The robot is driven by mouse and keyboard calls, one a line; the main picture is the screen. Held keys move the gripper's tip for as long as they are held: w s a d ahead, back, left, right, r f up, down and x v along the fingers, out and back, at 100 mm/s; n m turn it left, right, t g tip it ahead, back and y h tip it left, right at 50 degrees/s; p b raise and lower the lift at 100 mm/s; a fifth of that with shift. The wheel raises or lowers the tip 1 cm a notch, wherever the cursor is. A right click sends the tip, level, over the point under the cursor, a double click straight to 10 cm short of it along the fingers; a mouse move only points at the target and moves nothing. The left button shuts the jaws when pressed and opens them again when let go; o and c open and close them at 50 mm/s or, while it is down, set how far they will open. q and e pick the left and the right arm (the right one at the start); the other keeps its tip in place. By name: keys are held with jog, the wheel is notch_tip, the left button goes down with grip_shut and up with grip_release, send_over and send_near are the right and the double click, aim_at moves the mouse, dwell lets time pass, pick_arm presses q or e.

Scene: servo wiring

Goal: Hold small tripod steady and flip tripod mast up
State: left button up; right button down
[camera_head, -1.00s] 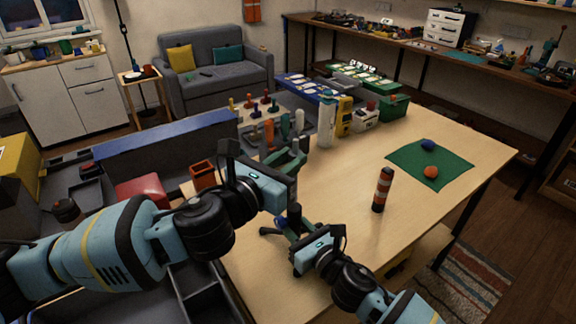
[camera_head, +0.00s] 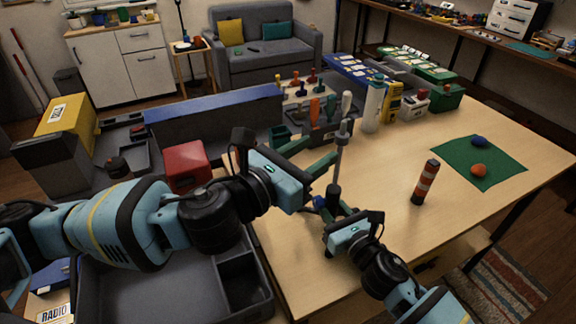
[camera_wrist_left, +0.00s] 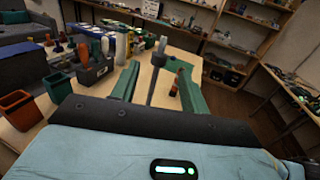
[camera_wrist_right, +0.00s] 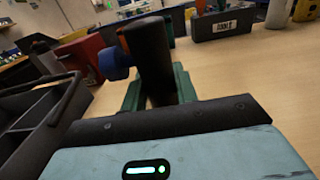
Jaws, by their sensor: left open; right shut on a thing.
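The small tripod stands on the table near its front left edge. Its mast (camera_head: 338,160) points up, nearly vertical, with a dark collar near the top. Its dark hub (camera_head: 333,193) and legs are partly hidden by my grippers. My left gripper (camera_head: 322,150) is open just left of the mast. In the left wrist view the mast (camera_wrist_left: 156,80) shows between the green fingers (camera_wrist_left: 156,70), with gaps on both sides. My right gripper (camera_head: 335,213) is shut on the tripod low down. In the right wrist view the tripod's dark column (camera_wrist_right: 150,55) and blue knob (camera_wrist_right: 115,62) show.
An orange-banded cylinder (camera_head: 425,182) stands to the right. A green mat (camera_head: 505,165) with a blue and an orange lump lies beyond. A tool holder, bottle (camera_head: 374,105) and boxes line the back. A grey tray (camera_head: 165,290) is in front; the table's middle is clear.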

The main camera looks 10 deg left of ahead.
pick_arm(q)
jog(key=v, duration=0.6)
pick_arm(e)
jog(key=shift+f, duration=0.1)
jog(key=c, duration=1)
grip_release()
jog(key=v, duration=1.2)
